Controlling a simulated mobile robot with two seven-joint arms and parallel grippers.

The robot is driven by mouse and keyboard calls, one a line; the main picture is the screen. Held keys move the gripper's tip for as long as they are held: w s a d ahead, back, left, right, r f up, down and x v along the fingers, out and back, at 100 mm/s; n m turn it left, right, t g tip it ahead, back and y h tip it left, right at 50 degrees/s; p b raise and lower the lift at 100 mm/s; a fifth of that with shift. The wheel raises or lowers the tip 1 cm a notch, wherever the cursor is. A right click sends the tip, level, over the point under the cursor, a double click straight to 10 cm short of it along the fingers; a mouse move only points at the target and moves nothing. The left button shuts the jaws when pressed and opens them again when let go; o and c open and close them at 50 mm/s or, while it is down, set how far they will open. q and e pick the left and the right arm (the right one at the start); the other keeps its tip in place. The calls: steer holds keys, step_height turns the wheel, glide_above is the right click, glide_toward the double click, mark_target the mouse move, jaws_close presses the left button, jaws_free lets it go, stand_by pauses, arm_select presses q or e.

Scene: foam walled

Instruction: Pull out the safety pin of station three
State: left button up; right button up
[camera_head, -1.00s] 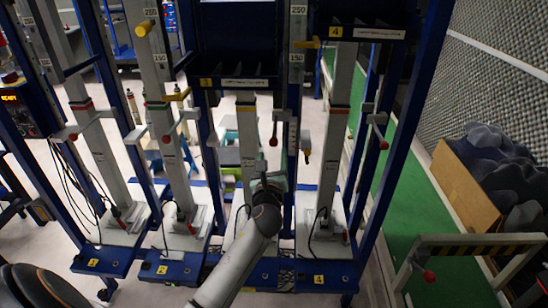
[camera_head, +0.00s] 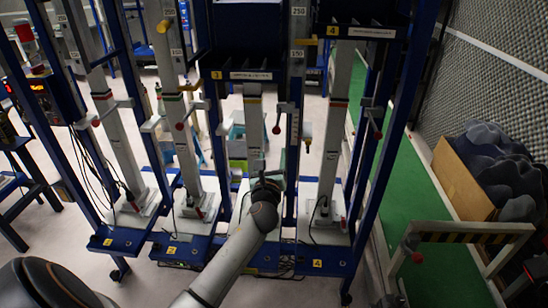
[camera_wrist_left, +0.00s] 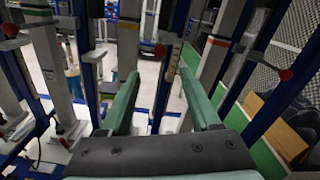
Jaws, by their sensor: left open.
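Station three, labelled 3 (camera_head: 216,75), has a pale column with a yellow band (camera_head: 252,98). A red-knobbed lever (camera_head: 277,129) hangs to the right of that column and also shows in the left wrist view (camera_wrist_left: 160,49). I cannot clearly make out station three's safety pin. My left gripper (camera_head: 268,176) is low in front of station three, below the red knob and apart from it. In the left wrist view its two green fingers (camera_wrist_left: 158,78) are spread wide, with nothing between them. My right gripper is not in view.
Station four's column (camera_head: 332,140) stands to the right, station two's (camera_head: 184,140) to the left. Blue posts and red-knobbed levers crowd the frame. A yellow-black barrier (camera_head: 465,238) and a box of grey foam (camera_head: 462,180) lie right.

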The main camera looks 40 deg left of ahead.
arm_select(q)
steer(key=shift+s+d, duration=0.15)
steer(key=shift+s, duration=0.15)
steer(key=shift+f, duration=0.1)
stand_by(0.4)
steer(key=s+d+f+n+g+h, duration=0.25)
steer(key=s+d+f+n, duration=0.35)
steer(key=f, duration=0.3)
steer(key=s+d+f+n+g+h, duration=0.1)
steer(key=s+d+f+n+h, duration=0.4)
steer(key=f, duration=0.5)
steer(key=s+d+f+n+g+h, duration=0.1)
steer(key=s+d+f+n+h, duration=0.1)
steer(key=s+d+n, duration=0.4)
steer(key=s+d+f+n+g+h, duration=0.2)
steer(key=s+d+f+n, duration=0.3)
steer(key=s+n, duration=0.3)
steer(key=s+d, duration=0.1)
steer(key=s, duration=0.3)
steer(key=shift+s+f, duration=0.3)
steer(key=shift+s, duration=0.05)
steer(key=shift+a, duration=0.1)
